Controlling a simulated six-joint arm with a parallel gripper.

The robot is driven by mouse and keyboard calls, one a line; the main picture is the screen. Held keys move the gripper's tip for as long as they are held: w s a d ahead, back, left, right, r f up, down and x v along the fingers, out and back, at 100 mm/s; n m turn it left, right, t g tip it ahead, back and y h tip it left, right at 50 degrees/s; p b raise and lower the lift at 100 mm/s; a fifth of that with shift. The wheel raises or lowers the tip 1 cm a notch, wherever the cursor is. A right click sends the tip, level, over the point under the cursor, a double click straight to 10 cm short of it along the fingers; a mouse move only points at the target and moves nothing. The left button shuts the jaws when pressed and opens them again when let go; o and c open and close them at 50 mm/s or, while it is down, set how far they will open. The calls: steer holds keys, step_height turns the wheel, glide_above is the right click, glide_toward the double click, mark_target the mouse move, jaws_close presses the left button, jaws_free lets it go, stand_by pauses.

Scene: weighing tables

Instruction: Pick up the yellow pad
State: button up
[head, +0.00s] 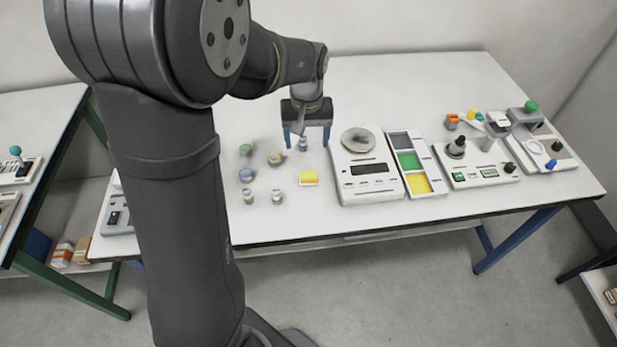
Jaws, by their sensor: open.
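The yellow pad (308,178) lies flat on the white table, left of the weighing scale (362,190). It looks like a small yellow block with a paler front edge. My gripper (306,142) points down above the table, farther back than the pad. Its two blue fingers are apart, with a small vial (303,144) showing between or behind them; I cannot tell which. The gripper is not touching the pad, and the pad is in full view.
Several small jars and vials (247,175) stand left of the pad. Right of the scale are a tray (426,184) with grey, green and yellow compartments and more instruments (480,174). The table's front strip (350,222) is clear.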

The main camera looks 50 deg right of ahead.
mark_target(309, 174)
step_height(309, 174, down, 14)
steer(key=shift+s+d+f, duration=0.15)
stand_by(0.4)
steer(key=c, duration=1.1)
